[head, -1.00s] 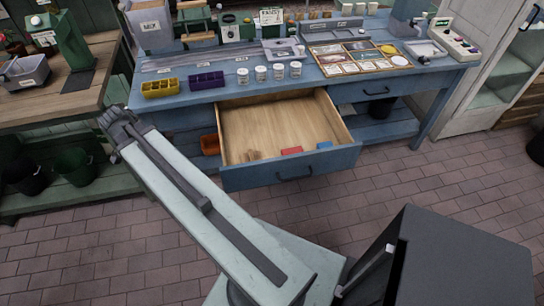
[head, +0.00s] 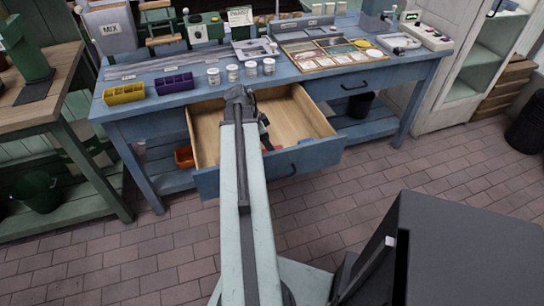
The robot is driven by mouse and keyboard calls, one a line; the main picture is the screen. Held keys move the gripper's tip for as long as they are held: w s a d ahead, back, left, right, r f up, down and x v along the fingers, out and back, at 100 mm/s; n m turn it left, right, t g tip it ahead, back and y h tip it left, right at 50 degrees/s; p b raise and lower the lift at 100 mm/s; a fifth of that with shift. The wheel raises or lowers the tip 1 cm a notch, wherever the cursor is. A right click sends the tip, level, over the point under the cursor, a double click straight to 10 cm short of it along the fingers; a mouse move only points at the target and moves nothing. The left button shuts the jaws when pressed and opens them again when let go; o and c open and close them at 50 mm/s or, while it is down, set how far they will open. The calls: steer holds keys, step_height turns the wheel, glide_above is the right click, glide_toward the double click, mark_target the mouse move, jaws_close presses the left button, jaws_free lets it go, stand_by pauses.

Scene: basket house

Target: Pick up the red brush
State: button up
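The drawer (head: 205,180) of the blue workbench is pulled open. A small red item (head: 279,148), likely the red brush, lies near the drawer's front wall, partly hidden. A small blue item (head: 307,142) lies to its right. My arm reaches over the drawer and covers its middle. Dark parts at my arm's end, with my gripper (head: 266,140), hang down inside the drawer just left of the red item. The fingers are too small and dark to show whether they are open or touching anything.
The workbench top (head: 130,113) holds a yellow bin (head: 123,95), a purple bin (head: 175,84) and several white jars (head: 233,73). An orange bin (head: 184,157) sits on the lower shelf.

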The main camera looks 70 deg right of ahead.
steer(key=b+x, duration=0.4)
steer(key=x, duration=0.2)
steer(key=shift+s+b, duration=0.2)
steer(key=shift+b, duration=0.1)
steer(key=shift+r, duration=0.15)
steer(key=shift+c, duration=0.3)
jaws_close()
steer(key=shift+r, duration=0.1)
step_height(320, 180, up, 10)
steer(key=p, duration=1)
